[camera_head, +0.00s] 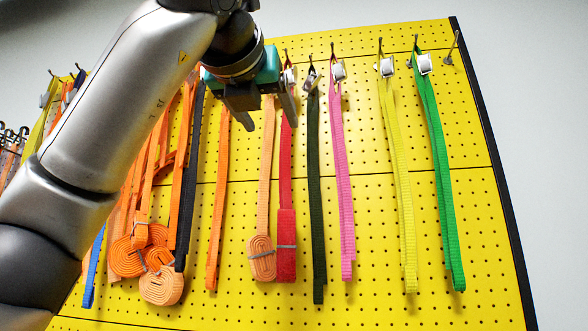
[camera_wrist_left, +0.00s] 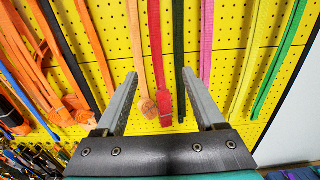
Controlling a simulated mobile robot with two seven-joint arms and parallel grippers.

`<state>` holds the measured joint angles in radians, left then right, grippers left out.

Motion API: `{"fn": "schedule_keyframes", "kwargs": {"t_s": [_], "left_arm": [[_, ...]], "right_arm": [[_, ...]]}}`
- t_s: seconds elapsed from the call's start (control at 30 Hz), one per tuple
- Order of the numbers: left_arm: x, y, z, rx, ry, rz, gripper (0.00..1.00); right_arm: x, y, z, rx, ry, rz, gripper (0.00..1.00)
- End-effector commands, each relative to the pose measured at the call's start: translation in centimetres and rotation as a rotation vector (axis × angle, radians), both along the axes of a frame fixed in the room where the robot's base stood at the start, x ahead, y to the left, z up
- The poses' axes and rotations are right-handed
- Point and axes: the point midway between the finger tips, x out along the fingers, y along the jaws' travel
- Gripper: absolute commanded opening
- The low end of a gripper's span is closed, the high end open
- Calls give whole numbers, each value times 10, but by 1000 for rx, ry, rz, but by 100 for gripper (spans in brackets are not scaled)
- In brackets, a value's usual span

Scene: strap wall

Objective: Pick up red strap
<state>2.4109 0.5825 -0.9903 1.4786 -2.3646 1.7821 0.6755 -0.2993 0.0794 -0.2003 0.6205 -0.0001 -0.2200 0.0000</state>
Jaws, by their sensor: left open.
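The red strap (camera_head: 286,235) hangs from a hook on the yellow pegboard, its folded lower end held by a band. My left gripper (camera_head: 270,124) is open and in front of the upper part of the strap, hiding some of it. In the left wrist view, the red strap (camera_wrist_left: 156,45) runs down between the two spread fingers of the gripper (camera_wrist_left: 159,75). The orange strap beside it (camera_wrist_left: 134,42) also lies between the fingers in this view. Nothing is held. I cannot tell how far the fingers are from the strap. My right gripper is not in view.
An orange strap with a rolled end (camera_head: 262,258) hangs close left of the red one. A dark green strap (camera_head: 316,200) hangs close right, then pink (camera_head: 343,190), yellow (camera_head: 400,190) and green (camera_head: 440,170) straps. Several orange straps and rolls crowd the left of the pegboard (camera_head: 375,260).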

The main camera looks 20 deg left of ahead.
Motion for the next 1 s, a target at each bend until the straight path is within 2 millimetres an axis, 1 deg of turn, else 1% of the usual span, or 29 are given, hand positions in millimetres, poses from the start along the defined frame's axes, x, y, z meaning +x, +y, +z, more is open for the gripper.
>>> {"fn": "schedule_keyframes", "kwargs": {"t_s": [0.07, 0.13, 0.3, 0.4, 0.5, 0.73, 1.0], "left_arm": [[5, 4, 1, -2, -1, 9, 71], [16, 7, 2, -3, -1, 9, 71], [52, 16, 2, -2, 1, 8, 71], [71, 21, 3, -2, 0, 6, 71], [85, 24, 2, -1, 1, 5, 71], [100, 28, 1, -1, 0, 5, 71], [137, 39, 2, -2, 0, 5, 71]], "right_arm": [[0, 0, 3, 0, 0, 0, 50], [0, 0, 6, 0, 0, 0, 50], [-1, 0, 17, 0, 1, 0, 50], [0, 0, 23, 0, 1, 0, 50], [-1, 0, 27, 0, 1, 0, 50], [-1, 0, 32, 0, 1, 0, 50], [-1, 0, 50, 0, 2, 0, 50]]}}
